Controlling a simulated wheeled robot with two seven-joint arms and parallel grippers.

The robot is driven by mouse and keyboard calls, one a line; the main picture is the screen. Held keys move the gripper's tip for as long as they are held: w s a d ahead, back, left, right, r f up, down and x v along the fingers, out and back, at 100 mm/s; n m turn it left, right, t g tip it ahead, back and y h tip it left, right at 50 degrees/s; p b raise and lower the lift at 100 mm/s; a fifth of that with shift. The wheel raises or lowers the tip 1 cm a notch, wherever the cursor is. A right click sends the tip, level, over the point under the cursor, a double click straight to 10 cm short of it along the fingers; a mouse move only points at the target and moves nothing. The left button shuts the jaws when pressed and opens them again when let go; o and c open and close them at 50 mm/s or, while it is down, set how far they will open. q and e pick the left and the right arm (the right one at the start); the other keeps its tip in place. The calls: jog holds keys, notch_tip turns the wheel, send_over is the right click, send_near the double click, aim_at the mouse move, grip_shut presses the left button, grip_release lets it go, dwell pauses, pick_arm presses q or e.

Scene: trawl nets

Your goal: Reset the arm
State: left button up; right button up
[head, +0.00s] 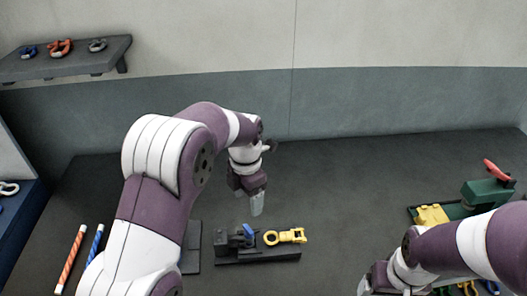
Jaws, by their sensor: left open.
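My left arm comes in from the left and reaches over the middle of the dark table. My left gripper (257,204) points down, with pale clear fingers just above and behind a black fixture (258,252). It is open and nothing shows between its fingers. The fixture has a blue lever (249,230) and a yellow ring-ended piece (285,236) lying on it. My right arm comes in from the lower right. My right gripper (363,286) is at the bottom edge, partly cut off, so its jaws cannot be made out.
A green tool (487,190) with a red handle and a yellow block (432,215) stand at the right. An orange striped rod (71,258) and a blue striped rod (95,243) lie at the left. A wall shelf (65,63) holds shackles. The back table is clear.

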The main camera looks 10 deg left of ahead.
pick_arm(q)
jog(key=s+a+m, duration=0.2)
jog(key=s+m, duration=0.7)
jog(key=m, duration=0.4)
jog(key=s+a+f+m+t, duration=0.1)
jog(key=s+a+m, duration=0.1)
jog(key=s+m, duration=0.8)
jog(key=m, duration=0.4)
jog(key=shift+s+a+m, duration=0.2)
jog(key=shift+a+m, duration=0.1)
jog(key=shift+s, duration=0.1)
